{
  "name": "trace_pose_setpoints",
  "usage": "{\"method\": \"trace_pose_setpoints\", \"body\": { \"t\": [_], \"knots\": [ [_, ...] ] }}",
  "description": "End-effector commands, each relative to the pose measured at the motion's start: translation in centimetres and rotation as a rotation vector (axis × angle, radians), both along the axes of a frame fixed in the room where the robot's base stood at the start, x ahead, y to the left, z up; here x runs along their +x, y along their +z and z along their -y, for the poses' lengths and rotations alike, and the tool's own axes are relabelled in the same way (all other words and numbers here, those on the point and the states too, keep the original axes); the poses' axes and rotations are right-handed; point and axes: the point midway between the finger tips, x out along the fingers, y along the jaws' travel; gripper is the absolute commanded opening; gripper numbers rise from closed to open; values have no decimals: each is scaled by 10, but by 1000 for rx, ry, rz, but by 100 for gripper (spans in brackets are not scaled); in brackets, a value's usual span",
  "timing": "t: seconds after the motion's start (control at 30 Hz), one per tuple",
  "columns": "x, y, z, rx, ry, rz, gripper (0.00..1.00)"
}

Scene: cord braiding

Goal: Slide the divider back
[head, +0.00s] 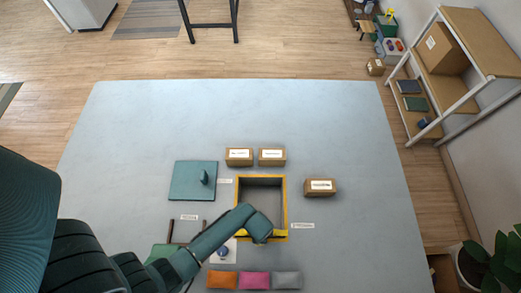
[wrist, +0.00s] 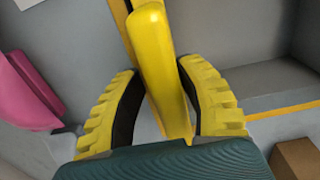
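The yellow-edged box (head: 285,200) stands on the grey-blue table, its inside dark and open from above. A yellow bar (head: 280,233), which looks like the top of the divider, lies across the box at its front end. My gripper (head: 265,232) is over this bar, and my arm hides part of it. In the wrist view, the divider (wrist: 158,65) runs lengthwise between the yellow-ribbed fingers of my gripper (wrist: 157,68). The fingertips meet its two sides closely, with narrow gaps farther down. The divider's lower part is hidden.
Two cartons (head: 239,157) (head: 272,157) stand behind the box, and another carton (head: 320,187) stands to its right. A teal lid (head: 190,183) lies to the left. Orange (head: 222,281), pink (head: 254,281) and grey (head: 286,281) packets lie in front. The table's far part is clear.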

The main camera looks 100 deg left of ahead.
Motion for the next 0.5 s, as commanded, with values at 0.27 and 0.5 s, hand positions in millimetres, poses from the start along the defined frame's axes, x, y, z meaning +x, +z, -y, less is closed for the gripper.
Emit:
{"method": "trace_pose_setpoints", "body": {
  "t": [0.27,0.5],
  "knots": [
    [1,1,-2,5,-1,2,50],
    [2,20,-4,10,-1,6,50]
  ]
}}
